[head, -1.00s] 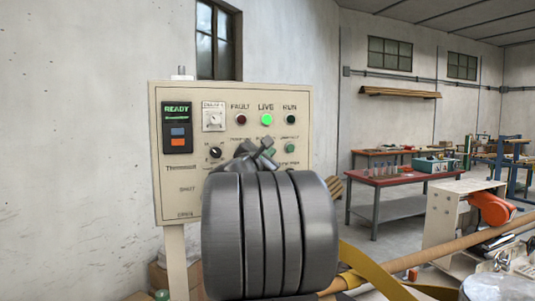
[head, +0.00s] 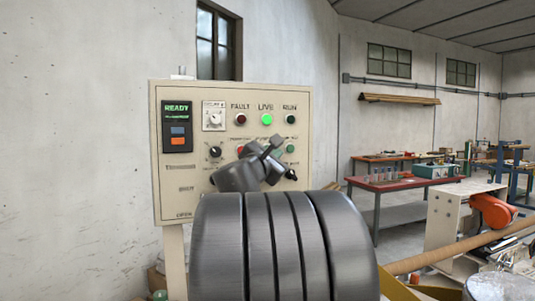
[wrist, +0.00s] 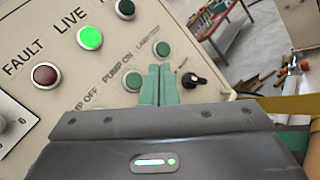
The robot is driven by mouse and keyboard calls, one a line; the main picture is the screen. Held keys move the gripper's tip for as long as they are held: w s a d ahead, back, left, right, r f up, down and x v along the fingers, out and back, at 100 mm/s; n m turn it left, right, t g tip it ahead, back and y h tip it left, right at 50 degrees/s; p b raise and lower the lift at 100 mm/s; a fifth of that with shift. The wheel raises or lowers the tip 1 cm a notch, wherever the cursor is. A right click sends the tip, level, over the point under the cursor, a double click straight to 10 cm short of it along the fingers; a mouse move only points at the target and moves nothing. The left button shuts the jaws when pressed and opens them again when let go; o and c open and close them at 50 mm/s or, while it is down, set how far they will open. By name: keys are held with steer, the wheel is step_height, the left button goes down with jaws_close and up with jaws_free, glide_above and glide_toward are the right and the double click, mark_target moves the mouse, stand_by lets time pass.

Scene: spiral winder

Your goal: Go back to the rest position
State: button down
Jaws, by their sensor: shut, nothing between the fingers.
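My gripper (head: 275,147) is in front of the lower right part of the beige control panel (head: 170,205) in the head view. In the wrist view its two green fingers (wrist: 160,84) are together, with nothing between them. They point at the panel near the green button under the "PUMP ON" lettering (wrist: 133,82); I cannot tell whether they touch the panel. The green LIVE lamp (head: 266,119) is lit, and the FAULT lamp (head: 241,119) and RUN lamp (head: 290,119) look dark. The display (head: 177,108) reads READY. My dark arm hides the panel's bottom right.
A long brown tube (head: 450,245) runs across at the right, beside a beige machine housing with an orange part (head: 492,210). A red-topped table (head: 400,184) stands farther back. The wall at left is bare.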

steer(key=shift+w, duration=0.1)
stand_by(0.5)
steer(key=shift+s+d+p, duration=0.1)
steer(key=shift+s+d, duration=0.15)
steer(key=shift+s, duration=0.4)
steer(key=shift+s+d+p, duration=0.1)
steer(key=shift+s+d, duration=0.15)
steer(key=shift+s, duration=0.35)
steer(key=shift+s+d+p, duration=0.1)
steer(key=shift+s+d, duration=0.15)
steer(key=shift+s, duration=0.4)
steer(key=shift+w, duration=0.15)
